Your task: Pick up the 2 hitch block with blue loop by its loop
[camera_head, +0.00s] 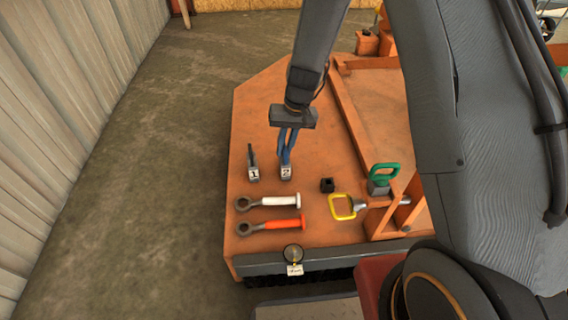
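The hitch block marked 2 (286,173) is a small pale block on the orange deck, with its blue loop (287,152) rising from it. My gripper (289,135) points down directly above this block, its dark palm just over the loop. The fingers and the blue loop overlap in this view, so I cannot tell whether the fingers are closed on the loop. The block appears to rest on the deck. To its left stands a similar block marked 1 (253,174) with a dark grey loop.
The orange deck (262,110) also holds a white-handled eye tool (280,201), an orange-handled one (282,226), a small black cube (327,185), a yellow loop handle (341,208) and a green-handled block (381,178). A raised orange rail (350,115) runs right of my gripper.

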